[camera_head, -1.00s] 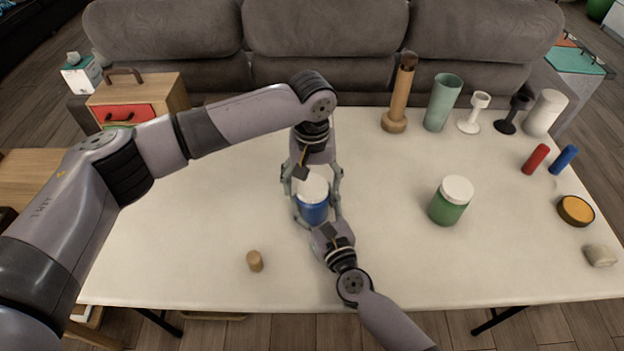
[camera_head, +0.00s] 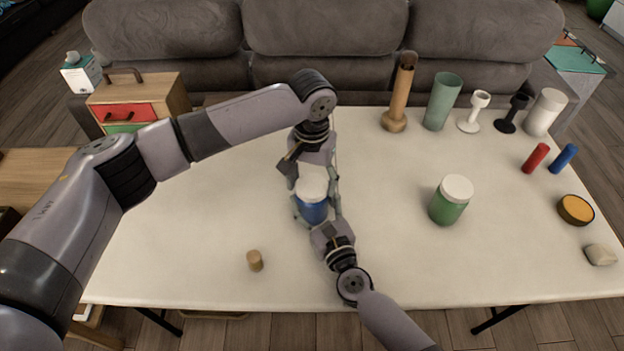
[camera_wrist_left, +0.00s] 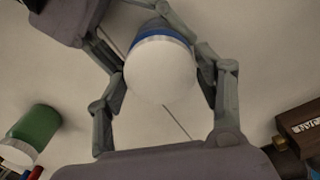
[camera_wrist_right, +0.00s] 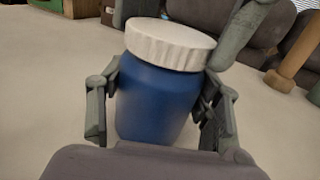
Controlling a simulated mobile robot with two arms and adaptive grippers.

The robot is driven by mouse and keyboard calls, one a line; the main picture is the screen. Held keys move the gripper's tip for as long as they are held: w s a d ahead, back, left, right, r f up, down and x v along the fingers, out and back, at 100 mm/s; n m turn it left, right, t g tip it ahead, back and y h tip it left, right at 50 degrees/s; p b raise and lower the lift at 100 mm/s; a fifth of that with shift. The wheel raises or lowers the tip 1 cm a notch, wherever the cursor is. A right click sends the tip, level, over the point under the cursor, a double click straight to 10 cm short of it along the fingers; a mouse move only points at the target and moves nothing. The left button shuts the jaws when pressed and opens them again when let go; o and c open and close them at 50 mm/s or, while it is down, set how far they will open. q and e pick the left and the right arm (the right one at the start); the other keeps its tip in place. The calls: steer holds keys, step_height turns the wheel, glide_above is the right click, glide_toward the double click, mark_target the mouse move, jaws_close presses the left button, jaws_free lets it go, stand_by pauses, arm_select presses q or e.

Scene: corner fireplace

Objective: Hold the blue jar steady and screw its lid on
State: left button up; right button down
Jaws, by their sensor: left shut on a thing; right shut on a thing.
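The blue jar (camera_head: 313,212) stands upright on the white table, with its white lid (camera_head: 312,186) on its mouth. My left gripper (camera_head: 313,180) comes from above and is shut on the lid. In the left wrist view the white lid (camera_wrist_left: 162,70) sits between its two fingers, with a strip of blue jar (camera_wrist_left: 160,27) beyond. My right gripper (camera_head: 317,208) comes from the near side and is shut around the body of the jar. In the right wrist view the lid (camera_wrist_right: 168,43) covers the top of the jar (camera_wrist_right: 155,103); the threads are hidden.
A green jar (camera_head: 449,206) with a white lid stands to the right. A cork (camera_head: 255,261) is at the front left. A wooden cylinder (camera_head: 399,95), green cup (camera_head: 442,103) and candle holders (camera_head: 474,112) line the back edge. The table between is clear.

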arm_select(q)
steer(key=m, duration=1.4)
steer(key=shift+m, duration=0.4)
steer(key=o, duration=1.4)
steer(key=shift+c, duration=0.2)
step_height(320, 180, up, 12)
